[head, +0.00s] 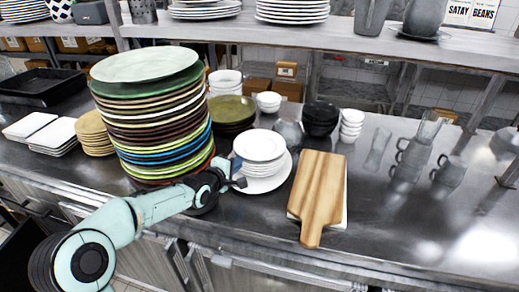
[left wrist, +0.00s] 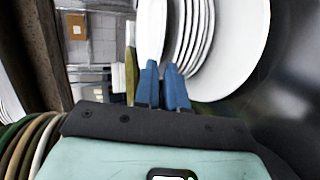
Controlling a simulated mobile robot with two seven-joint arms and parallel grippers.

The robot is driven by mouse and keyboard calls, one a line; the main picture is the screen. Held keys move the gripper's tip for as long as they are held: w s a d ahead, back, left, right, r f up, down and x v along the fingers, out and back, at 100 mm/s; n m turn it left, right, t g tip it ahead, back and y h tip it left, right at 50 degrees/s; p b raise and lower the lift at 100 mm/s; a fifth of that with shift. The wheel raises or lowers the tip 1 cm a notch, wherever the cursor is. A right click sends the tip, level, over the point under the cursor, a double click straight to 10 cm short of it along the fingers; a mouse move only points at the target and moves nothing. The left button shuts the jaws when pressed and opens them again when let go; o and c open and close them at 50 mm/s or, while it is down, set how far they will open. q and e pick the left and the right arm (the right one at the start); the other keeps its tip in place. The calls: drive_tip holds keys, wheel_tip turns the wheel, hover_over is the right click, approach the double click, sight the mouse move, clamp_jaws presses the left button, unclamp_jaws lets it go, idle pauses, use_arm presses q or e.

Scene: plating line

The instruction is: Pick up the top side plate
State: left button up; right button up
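The top side plate (head: 259,144) is white and round, on a short stack of white side plates (head: 262,170) in the middle of the counter. My left gripper (head: 241,183) is at the near left side of this stack. In the left wrist view its blue fingers (left wrist: 162,76) are close together, with the rim of the top side plate (left wrist: 150,32) running down between them. The other side plates (left wrist: 194,36) are to the right of the fingers there. The fingers hide the exact contact. My right gripper is not in view.
A tall stack of large plates (head: 150,122) stands close left of my gripper. A larger white plate (head: 269,185) lies under the side plates. A wooden board (head: 318,187) is to the right, with black bowls (head: 320,119) behind.

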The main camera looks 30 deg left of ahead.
sight(247, 157)
use_arm(q)
drive_tip(key=shift+d+b+x, duration=0.2)
drive_tip(key=shift+b+x, duration=0.15)
drive_tip(key=shift+x, duration=0.45)
drive_tip(key=shift+d+b+x, duration=0.15)
drive_tip(key=shift+b+x, duration=0.15)
drive_tip(key=shift+x, duration=1.5)
drive_tip(key=shift+a, duration=0.15)
drive_tip(key=shift+r, duration=0.15)
clamp_jaws()
